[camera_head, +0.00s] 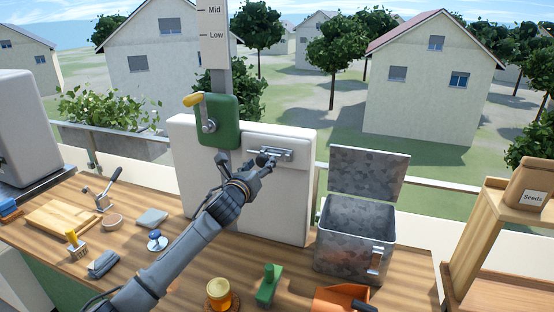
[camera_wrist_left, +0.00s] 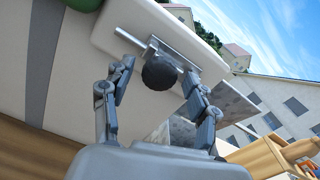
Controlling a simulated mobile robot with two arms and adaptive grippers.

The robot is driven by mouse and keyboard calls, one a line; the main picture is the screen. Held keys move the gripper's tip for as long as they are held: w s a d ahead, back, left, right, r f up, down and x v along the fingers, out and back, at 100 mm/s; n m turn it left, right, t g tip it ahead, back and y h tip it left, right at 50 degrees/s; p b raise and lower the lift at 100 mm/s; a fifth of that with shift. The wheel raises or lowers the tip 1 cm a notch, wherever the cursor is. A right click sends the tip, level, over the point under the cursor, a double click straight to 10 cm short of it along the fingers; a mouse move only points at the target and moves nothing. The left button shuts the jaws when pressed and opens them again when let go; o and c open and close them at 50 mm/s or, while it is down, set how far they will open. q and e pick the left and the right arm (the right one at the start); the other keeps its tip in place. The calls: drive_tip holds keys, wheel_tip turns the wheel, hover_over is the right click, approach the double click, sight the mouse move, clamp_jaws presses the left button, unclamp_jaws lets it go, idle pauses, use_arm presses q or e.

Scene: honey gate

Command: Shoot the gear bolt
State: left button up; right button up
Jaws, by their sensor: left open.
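The gear bolt (camera_head: 284,155) is a grey metal slide bolt on the upper part of a white upright panel (camera_head: 285,200). In the left wrist view, the bolt's bar (camera_wrist_left: 150,45) runs slantwise, with a dark round knob (camera_wrist_left: 160,73) in front of it. My left gripper (camera_head: 262,165) is at the bolt's left part in the head view. In the left wrist view, my open left gripper (camera_wrist_left: 157,88) has one finger on each side of the knob, with gaps visible. The gripper hides part of the bolt in the head view. My right gripper is not in view.
A green box with a yellow-handled crank (camera_head: 218,120) is left of the bolt. An open metal bin (camera_head: 350,240) stands right of the panel. A honey jar (camera_head: 219,292), green-handled tool (camera_head: 268,285) and orange scoop (camera_head: 340,299) are on the wooden counter (camera_head: 190,270). A wooden shelf (camera_head: 470,235) is at right.

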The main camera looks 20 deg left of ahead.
sight(261, 162)
use_arm(q)
drive_tip(key=shift+s+r+p, duration=0.1)
drive_tip(key=shift+s+p, duration=0.8)
drive_tip(key=shift+s, duration=1.75)
